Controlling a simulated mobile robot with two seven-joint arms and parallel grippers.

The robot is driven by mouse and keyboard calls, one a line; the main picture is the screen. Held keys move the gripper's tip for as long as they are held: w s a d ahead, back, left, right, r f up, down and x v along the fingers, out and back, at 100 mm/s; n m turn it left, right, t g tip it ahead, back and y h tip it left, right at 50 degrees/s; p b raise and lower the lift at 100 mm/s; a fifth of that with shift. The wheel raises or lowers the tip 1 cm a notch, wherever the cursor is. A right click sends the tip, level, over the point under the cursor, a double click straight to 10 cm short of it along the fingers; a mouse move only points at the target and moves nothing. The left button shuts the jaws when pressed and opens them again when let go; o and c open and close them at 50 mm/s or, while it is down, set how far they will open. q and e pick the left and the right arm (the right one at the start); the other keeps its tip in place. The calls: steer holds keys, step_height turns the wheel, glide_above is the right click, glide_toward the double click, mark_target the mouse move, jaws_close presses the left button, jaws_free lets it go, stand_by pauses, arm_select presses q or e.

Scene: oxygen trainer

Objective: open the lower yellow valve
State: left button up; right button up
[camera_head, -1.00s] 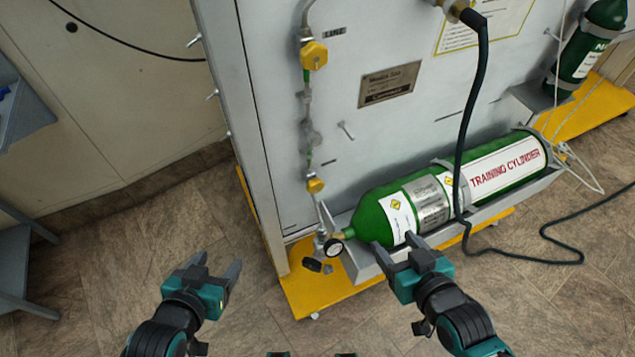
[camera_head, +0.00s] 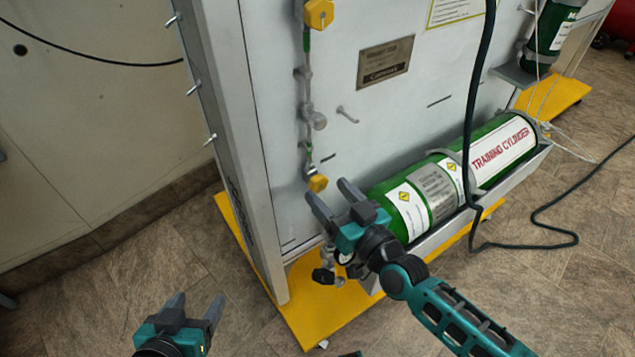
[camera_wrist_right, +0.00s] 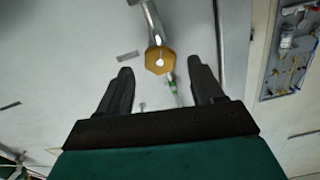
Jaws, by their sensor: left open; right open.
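The lower yellow valve (camera_head: 318,183) is a small yellow knob low on the pipe of the grey panel (camera_head: 400,110). In the right wrist view the yellow knob (camera_wrist_right: 159,60) shows ahead of and between the fingertips, with a grey tube above it and a green pipe section below. My right gripper (camera_head: 328,193) is open, its fingertips just below and right of the knob in the head view; I cannot tell whether they touch it. My left gripper (camera_head: 197,306) is open and empty, low over the floor, away from the panel.
An upper yellow valve (camera_head: 319,13) is higher on the same pipe. The green training cylinder (camera_head: 408,210) lies right of my right gripper, partly behind it. A black hose (camera_head: 472,130) hangs in front of the cylinder.

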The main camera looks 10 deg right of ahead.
mark_target(321, 185)
steer(key=x, duration=0.5)
steer(key=shift+b, duration=0.35)
steer(key=c, duration=1)
